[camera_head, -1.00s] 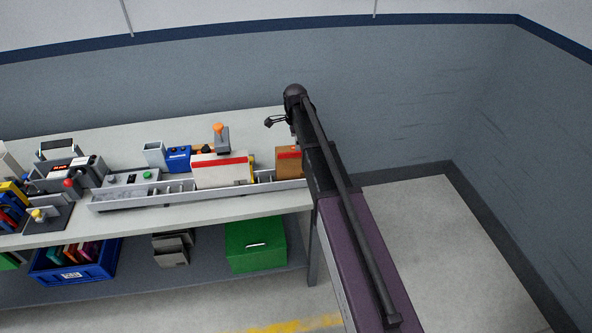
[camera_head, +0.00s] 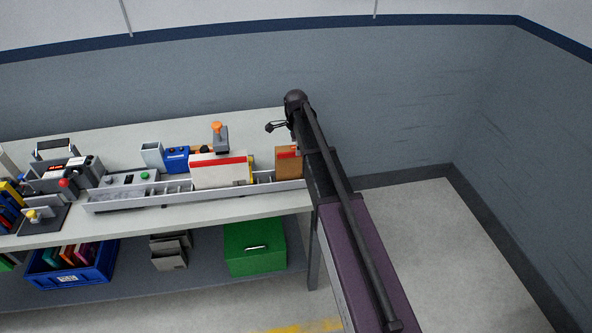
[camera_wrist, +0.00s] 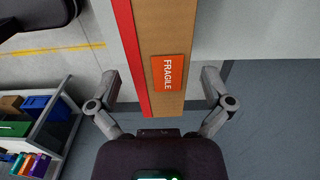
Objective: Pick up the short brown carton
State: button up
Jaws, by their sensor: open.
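The short brown carton (camera_head: 287,163) stands at the right end of the bench, partly covered by my arm in the head view. In the wrist view the brown carton (camera_wrist: 167,32) fills the upper middle, with an orange-red FRAGILE label and a red stripe along its left side. My gripper (camera_wrist: 161,84) is open, with one finger on each side of the carton's near end. A gap shows at each fingertip, so it is not clamped.
A white carton with a red band (camera_head: 220,172) stands just left of the brown one. A long grey tray (camera_head: 150,200) runs along the bench front. A green box (camera_head: 254,247) and blue bin (camera_head: 72,266) sit on the lower shelf. Floor right of the bench is clear.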

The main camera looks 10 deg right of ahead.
jog(key=shift+f+b, duration=1.1)
jog(key=shift+f, duration=0.3)
jog(key=c, duration=1.3)
jog(key=shift+r+p, duration=0.25)
jog(key=shift+p, duration=0.05)
notch_tip(320, 180, up, 10)
jog(key=p, duration=0.9)
jog(key=shift+f, duration=0.2)
